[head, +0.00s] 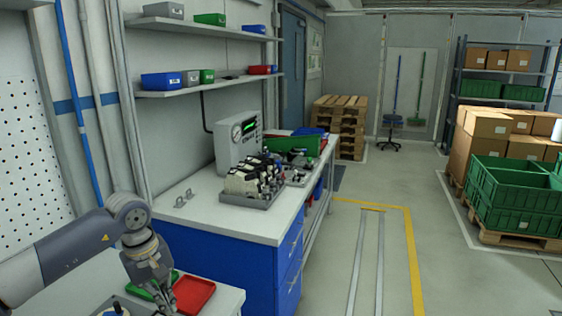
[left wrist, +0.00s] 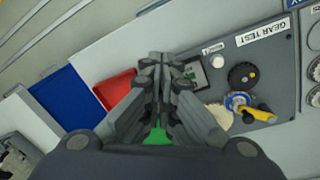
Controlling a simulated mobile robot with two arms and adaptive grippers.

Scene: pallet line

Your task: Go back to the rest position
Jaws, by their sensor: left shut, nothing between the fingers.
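My left gripper (head: 168,302) is at the bottom left of the head view, over the near bench beside a red tray (head: 196,293). In the left wrist view the left gripper (left wrist: 160,62) points down with its fingers together and nothing between them. The red tray (left wrist: 116,92) lies just left of the fingers there, apart from them as far as I can tell. A green tray (head: 137,290) is partly hidden behind the gripper in the head view. My right gripper is in neither view.
A grey GEAR TEST panel (left wrist: 262,75) with knobs and a yellow-handled part lies right of the fingers. A blue-fronted workbench (head: 222,222) with a grey instrument (head: 238,138) stands beyond. The floor (head: 475,285) to the right is clear up to green crates (head: 512,190).

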